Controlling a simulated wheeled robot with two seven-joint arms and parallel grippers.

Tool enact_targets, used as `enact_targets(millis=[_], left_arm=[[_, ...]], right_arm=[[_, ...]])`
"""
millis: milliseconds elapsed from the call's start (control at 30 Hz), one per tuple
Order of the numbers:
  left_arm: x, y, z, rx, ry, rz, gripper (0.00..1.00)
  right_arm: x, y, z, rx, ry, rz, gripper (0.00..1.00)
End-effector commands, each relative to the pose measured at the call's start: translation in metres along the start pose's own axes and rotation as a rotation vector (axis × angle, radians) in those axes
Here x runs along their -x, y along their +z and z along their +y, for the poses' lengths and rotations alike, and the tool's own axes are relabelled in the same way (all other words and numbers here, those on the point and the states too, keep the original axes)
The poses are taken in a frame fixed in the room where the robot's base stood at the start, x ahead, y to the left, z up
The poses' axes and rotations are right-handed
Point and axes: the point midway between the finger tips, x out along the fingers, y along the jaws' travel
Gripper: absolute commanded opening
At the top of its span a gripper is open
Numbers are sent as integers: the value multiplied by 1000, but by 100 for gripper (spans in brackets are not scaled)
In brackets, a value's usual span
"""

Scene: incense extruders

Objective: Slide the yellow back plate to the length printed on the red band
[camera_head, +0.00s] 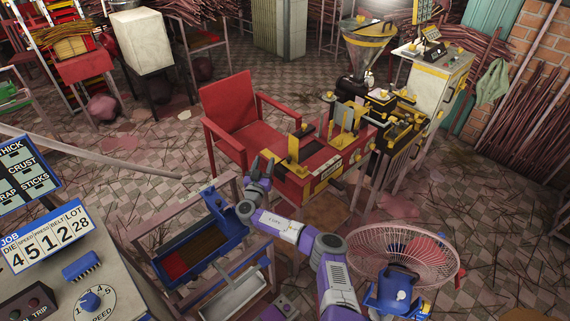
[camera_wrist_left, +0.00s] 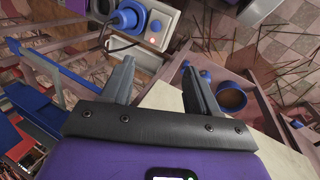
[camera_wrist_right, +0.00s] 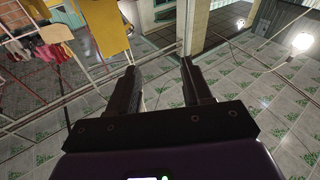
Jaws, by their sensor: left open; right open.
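The red cutting bench (camera_head: 314,184) stands right of centre in the head view, with yellow uprights on it. I cannot tell for sure which is the back plate. A small pale label (camera_head: 328,169) is on the red front; its print is too small to read.
A blue tray (camera_head: 196,252) on a frame is at lower left. A fan (camera_head: 405,251) is at lower right. A grey console (camera_head: 72,275) with a "4512 28" sign (camera_head: 47,236) fills the left corner.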

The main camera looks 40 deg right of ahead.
Motion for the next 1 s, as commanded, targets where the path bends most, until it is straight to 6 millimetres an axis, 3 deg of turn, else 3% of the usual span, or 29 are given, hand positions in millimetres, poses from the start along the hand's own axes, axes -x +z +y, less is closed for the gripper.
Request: enact_targets(millis=[33,100,200,700,1000], left_arm=[[-1,0,0,0,0,0,60],[-1,0,0,0,0,0,60],[-2,0,-1,0,0,0,60],[-15,-1,-6,0,0,0,60],[-18,-1,-7,0,0,0,60]], right_arm=[[-2,24,17,-30,64,-70,49],[-3,46,34,-58,130,-135,49],[-3,62,46,-80,178,-181,49],[-60,76,58,-81,185,-187,49],[-74,77,60,-83,182,-188,49]])
